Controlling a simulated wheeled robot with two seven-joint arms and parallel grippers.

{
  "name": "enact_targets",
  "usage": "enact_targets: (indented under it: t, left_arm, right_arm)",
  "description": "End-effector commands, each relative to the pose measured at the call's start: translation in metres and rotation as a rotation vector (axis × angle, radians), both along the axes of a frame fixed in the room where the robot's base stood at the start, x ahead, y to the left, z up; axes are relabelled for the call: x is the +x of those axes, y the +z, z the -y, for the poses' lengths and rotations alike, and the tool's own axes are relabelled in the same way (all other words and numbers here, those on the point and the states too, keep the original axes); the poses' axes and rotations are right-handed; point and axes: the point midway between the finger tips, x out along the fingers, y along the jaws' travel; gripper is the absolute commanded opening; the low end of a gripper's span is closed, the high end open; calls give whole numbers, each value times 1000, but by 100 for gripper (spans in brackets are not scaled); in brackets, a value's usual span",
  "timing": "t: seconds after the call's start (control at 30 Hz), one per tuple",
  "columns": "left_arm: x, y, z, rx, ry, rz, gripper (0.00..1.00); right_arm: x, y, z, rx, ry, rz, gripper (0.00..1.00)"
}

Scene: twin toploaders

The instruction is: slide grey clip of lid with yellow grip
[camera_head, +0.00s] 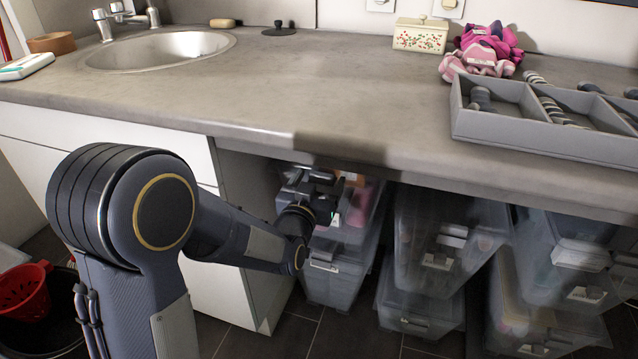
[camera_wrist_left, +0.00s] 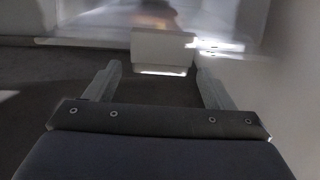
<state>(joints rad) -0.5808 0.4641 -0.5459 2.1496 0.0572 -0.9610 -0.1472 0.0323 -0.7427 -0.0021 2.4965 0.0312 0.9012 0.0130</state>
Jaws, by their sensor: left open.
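My left gripper (camera_head: 322,192) reaches under the counter to the upper clear box (camera_head: 352,232) of the left stack. In the left wrist view its two fingers (camera_wrist_left: 157,74) are apart, with nothing gripped. A pale grey clip (camera_wrist_left: 163,48) is just ahead, between the finger directions, on the edge of a translucent box or lid (camera_wrist_left: 85,41). Contact with the fingers cannot be told. My gripper and wrist hide part of this box in the head view. I cannot make out a yellow grip on its lid. My right gripper is not in view.
The counter edge (camera_head: 400,165) overhangs the boxes closely. A white cabinet (camera_head: 225,285) stands left of them. More stacked clear boxes with grey clips (camera_head: 437,261) stand to the right. A grey sorting tray (camera_head: 545,140) lies on the counter. A red basket (camera_head: 25,290) is at lower left.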

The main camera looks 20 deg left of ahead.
Motion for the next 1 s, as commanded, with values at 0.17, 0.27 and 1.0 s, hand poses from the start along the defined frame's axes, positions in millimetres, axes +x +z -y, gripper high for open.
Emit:
enact_targets:
  t: [0.17,0.27,1.0]
  left_arm:
    - [5,0,0,1,0,-1,76]
    - [4,0,0,0,0,-1,76]
    - [18,-3,0,0,1,2,12]
  right_arm:
    - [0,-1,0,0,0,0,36]
    - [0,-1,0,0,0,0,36]
    - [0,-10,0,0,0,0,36]
